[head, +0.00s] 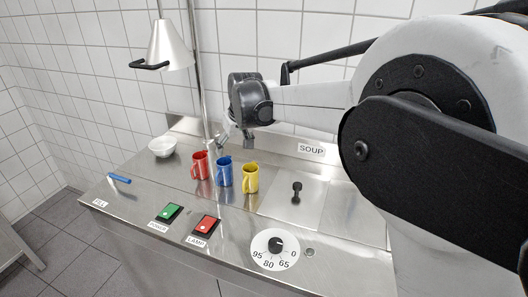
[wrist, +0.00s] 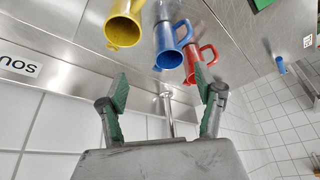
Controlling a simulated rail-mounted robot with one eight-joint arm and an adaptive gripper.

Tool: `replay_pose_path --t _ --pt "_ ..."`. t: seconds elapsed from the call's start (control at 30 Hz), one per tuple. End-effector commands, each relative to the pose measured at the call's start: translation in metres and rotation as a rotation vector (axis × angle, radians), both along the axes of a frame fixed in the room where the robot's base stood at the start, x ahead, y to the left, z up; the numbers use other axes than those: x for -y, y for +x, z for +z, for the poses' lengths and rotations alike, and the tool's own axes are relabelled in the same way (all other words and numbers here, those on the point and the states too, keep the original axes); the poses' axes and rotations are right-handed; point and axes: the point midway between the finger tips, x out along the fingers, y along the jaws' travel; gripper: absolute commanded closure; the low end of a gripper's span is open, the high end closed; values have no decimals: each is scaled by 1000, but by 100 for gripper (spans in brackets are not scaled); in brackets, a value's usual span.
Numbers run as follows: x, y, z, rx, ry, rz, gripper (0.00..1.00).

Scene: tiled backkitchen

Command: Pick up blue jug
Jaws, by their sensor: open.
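The blue jug (head: 223,172) stands upright between the red jug (head: 200,166) and the yellow jug (head: 251,178) on the steel counter in the head view. My gripper (head: 235,140) is just behind and above the jugs there. In the wrist view, which is upside down, the blue jug (wrist: 168,42) shows at the top middle, with its handle towards the red jug (wrist: 197,60). The yellow jug (wrist: 124,25) is at its left. My gripper (wrist: 161,84) is open and empty, its fingers apart and short of the blue jug.
A white bowl (head: 162,147) stands left of the jugs. A lamp (head: 169,46) hangs on a pole behind. A lid with a black knob (head: 296,192) is at the right. Green (head: 170,213) and red (head: 206,226) switches and a dial (head: 273,247) line the front.

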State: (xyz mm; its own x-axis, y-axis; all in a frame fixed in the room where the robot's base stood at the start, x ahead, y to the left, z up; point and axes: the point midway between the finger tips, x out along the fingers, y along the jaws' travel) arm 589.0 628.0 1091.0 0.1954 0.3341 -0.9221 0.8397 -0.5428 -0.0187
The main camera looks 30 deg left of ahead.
Motion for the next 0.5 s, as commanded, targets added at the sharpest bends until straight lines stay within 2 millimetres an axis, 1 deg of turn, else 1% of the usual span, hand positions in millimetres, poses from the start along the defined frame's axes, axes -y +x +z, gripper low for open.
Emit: replay_pose_path --t 0.03,0.1,0.17,0.27,0.5 --pt "-9 -3 -2 -2 -1 11 34" --pt "-16 -5 -6 -3 -2 20 34" --pt "-19 -5 -9 -3 -3 23 34" --pt "-23 -3 -20 -4 -4 25 34" --pt "-37 5 -60 -4 -3 22 34"
